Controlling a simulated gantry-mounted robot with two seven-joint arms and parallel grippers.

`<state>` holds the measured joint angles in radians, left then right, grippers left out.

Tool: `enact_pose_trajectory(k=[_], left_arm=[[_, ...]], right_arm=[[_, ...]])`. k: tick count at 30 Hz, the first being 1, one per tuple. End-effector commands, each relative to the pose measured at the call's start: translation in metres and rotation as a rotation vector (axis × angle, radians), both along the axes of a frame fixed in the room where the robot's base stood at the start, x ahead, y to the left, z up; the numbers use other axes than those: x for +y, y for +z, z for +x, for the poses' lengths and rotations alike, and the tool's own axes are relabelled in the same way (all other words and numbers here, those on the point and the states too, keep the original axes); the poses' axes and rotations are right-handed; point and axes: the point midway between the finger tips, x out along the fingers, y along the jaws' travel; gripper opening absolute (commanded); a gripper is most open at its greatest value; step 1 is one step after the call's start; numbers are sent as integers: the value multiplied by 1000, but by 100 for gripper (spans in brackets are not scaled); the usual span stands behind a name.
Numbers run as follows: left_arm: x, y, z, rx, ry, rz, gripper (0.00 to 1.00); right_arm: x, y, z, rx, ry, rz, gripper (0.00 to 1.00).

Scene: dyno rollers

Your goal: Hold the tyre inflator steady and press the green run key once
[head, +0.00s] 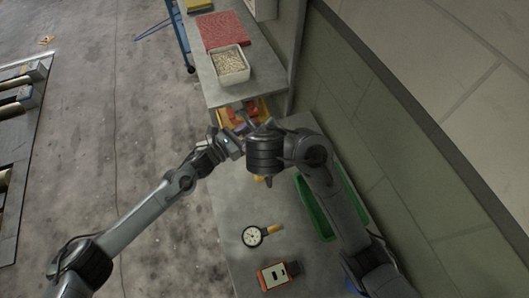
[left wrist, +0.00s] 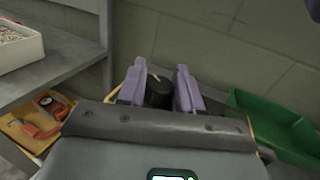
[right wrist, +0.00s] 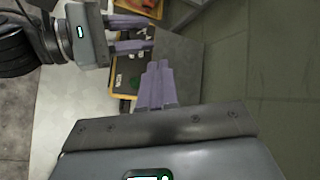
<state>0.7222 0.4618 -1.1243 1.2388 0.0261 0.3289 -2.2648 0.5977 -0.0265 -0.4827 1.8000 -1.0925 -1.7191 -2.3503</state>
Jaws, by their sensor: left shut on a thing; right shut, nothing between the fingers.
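The tyre inflator (right wrist: 127,65) shows in the right wrist view as a dark panel with a yellow-orange edge, small red marks and a green key (right wrist: 134,82). My left gripper (right wrist: 132,34) is shut on the inflator; in the left wrist view its purple fingers (left wrist: 160,88) stand either side of a black knob (left wrist: 158,92) with a white mark. My right gripper (right wrist: 160,66) is shut and empty, its fingertips just right of the panel; contact with the green key cannot be told. In the head view, my right arm hides most of the inflator.
A yellow tray (left wrist: 17,138) with orange tools sits on the lower shelf. A white bin of pellets (head: 231,65) stands on the upper shelf. A green tray (head: 313,208) lies along the wall. A gauge (head: 252,236) and an orange meter (head: 274,275) lie on the near bench.

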Motion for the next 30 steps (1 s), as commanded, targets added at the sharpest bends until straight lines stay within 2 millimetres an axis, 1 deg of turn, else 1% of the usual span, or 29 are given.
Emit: enact_pose_trajectory(k=[5, 17, 24, 30], left_arm=[[0, -1, 0, 1, 1, 2, 0], [0, -1, 0, 1, 1, 2, 0], [0, -1, 0, 1, 1, 2, 0], [0, -1, 0, 1, 1, 2, 0]], right_arm=[[0, -12, 1, -1, 1, -5, 0], [-3, -60, 1, 0, -1, -8, 0], [0, -78, 0, -1, 1, -3, 0], [-1, -85, 0, -1, -2, -1, 0]])
